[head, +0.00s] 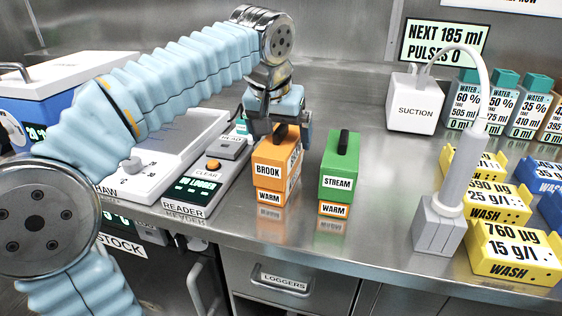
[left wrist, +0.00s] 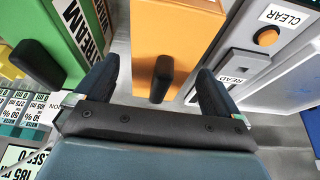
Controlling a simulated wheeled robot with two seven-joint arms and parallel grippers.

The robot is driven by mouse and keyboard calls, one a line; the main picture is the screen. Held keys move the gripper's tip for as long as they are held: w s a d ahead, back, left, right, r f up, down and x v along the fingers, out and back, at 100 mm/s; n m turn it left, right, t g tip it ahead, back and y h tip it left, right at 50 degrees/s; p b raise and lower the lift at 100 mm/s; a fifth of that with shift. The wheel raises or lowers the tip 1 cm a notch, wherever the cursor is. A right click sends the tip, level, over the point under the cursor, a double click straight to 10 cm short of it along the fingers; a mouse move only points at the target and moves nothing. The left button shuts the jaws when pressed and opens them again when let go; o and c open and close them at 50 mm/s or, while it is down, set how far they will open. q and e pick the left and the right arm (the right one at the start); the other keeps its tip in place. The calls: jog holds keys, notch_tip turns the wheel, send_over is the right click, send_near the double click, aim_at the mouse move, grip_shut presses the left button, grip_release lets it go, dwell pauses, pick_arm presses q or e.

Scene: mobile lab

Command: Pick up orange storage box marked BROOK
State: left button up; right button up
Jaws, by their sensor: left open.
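The orange storage box marked BROOK (head: 270,172) stands upright on the steel bench, with a WARM label below its name. My left gripper (head: 278,130) is above and just behind its top, partly hiding the box's handle. In the left wrist view the box's orange top (left wrist: 172,40) lies ahead, and its black handle (left wrist: 162,78) stands between the two open fingers of the left gripper (left wrist: 162,88). The fingers are apart from the handle on both sides. My right gripper is not in view.
A green box marked STREAM (head: 338,175) stands close to the right of the orange box. The logger reader (head: 205,180) is close on the left. A grey pipette stand (head: 440,225), yellow WASH boxes (head: 515,250) and the SUCTION unit (head: 415,105) stand farther right.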

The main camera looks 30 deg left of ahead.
pick_arm(q)
jog(key=x, duration=0.2)
jog(key=shift+w+f, duration=0.1)
jog(key=shift+f, duration=0.15)
jog(key=c, duration=1.3)
